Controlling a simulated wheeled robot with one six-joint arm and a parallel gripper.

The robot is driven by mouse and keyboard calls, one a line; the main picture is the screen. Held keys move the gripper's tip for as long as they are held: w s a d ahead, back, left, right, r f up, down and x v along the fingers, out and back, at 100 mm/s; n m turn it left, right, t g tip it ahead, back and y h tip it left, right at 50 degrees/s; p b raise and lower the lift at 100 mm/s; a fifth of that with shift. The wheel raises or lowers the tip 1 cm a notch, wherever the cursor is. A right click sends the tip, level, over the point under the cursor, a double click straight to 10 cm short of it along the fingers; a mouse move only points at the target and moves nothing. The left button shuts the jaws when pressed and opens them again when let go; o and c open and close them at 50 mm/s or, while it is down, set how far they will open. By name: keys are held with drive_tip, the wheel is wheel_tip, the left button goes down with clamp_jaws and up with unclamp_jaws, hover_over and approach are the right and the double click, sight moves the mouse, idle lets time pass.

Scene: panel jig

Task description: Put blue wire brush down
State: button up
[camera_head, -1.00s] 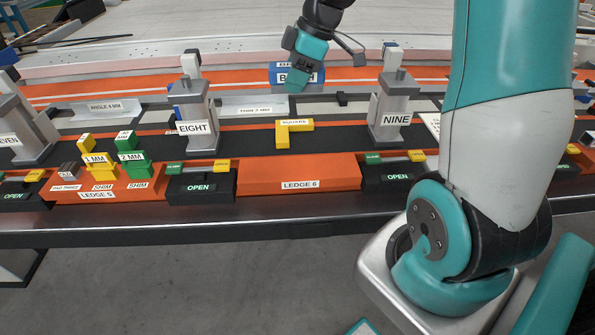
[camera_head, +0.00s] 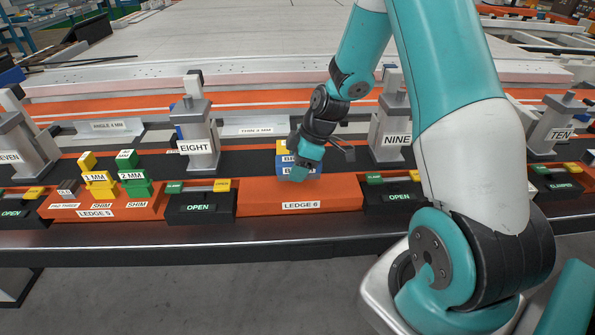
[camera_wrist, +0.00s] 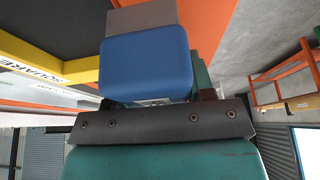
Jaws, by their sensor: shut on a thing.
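My gripper (camera_head: 298,174) is shut on the blue wire brush (camera_head: 314,168), low over the orange ledge 6 (camera_head: 255,203) near its back edge. Its label is mostly hidden behind my gripper. In the wrist view the brush's blue body (camera_wrist: 145,65) sits just beyond the jaws, with a grey part (camera_wrist: 145,17) past it. I cannot tell whether the brush touches the ledge. The top of ledge 6 shows no other object.
The yellow square (camera_head: 283,145) stands just behind the brush. Clamp eight (camera_head: 196,130) is to the left and clamp nine (camera_head: 391,130) to the right. Ledge 5 (camera_head: 70,212) holds several small blocks. Open switch boxes (camera_head: 200,208) flank ledge 6.

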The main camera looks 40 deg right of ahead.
drive_tip(key=shift+f, duration=0.85)
drive_tip(key=shift+f, duration=0.15)
drive_tip(key=o, duration=0.9)
